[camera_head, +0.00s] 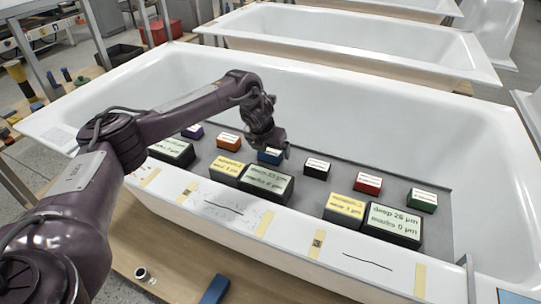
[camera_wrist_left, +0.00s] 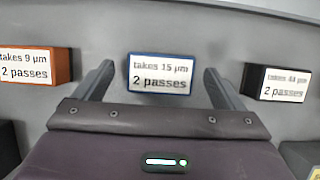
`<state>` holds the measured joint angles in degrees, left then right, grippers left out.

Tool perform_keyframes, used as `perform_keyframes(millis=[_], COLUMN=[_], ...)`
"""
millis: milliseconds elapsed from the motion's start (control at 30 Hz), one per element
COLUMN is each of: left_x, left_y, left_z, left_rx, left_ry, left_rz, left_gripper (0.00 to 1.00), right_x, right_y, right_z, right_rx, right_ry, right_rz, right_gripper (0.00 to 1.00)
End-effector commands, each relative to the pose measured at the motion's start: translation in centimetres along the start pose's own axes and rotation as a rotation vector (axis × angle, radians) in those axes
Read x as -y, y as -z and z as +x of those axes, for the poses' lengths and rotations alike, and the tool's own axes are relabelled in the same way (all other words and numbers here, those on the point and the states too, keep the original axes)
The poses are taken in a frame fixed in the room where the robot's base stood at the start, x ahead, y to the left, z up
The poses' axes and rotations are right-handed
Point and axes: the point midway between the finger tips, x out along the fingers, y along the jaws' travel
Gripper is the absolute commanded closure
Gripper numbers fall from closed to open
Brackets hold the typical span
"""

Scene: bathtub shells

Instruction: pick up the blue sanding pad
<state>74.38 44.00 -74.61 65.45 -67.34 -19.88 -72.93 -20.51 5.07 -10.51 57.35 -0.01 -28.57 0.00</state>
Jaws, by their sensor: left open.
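The blue sanding pad (camera_head: 267,158) lies on the grey mat inside the tub, partly hidden by my left gripper in the head view. In the left wrist view the blue pad (camera_wrist_left: 160,74) is in the middle, its white label reading "takes 15 µm, 2 passes". My left gripper (camera_head: 273,145) is over the pad. Its open fingers show on either side of the pad in the wrist view, with a gap to each side. I cannot tell how far above or behind the pad the fingertips are. My right gripper is not in view.
An orange pad (camera_head: 229,142) lies left of the blue one, a black pad (camera_head: 317,168) right of it. Red (camera_head: 367,184) and green (camera_head: 422,200) pads lie further right. Larger labelled blocks, such as one reading "deep 26 µm" (camera_head: 393,224), stand nearer the tub's front rim (camera_head: 330,240).

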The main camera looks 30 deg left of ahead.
Motion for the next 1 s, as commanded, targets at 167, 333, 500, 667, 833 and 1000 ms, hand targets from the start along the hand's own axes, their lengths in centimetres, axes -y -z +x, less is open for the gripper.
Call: perform_keyframes(millis=[167, 333, 500, 667, 833, 1000], left_x=[0.1, 0.1, 0.1, 0.1, 0.1, 0.1], left_y=[0.1, 0.1, 0.1, 0.1, 0.0, 0.0], left_z=[1.8, 1.8, 1.8, 1.8, 1.8, 1.7], left_rx=[-0.001, -0.001, 0.000, 0.000, 0.000, 0.001], left_ry=[0.002, 0.002, 0.001, 0.001, 0.001, 0.001], left_rz=[0.001, 0.001, 0.001, 0.000, 0.000, 0.000], left_gripper=[0.09, 0.09, 0.23, 0.44, 0.58, 0.58], right_x=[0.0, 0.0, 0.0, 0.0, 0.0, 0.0], right_y=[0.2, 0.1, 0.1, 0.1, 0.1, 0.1], right_z=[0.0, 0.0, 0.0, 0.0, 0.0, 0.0], right_rx=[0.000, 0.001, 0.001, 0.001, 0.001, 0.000], right_ry=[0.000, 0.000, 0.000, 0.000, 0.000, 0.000], right_rz=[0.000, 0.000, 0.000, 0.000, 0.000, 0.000], right_gripper=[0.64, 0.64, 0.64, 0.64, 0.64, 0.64])
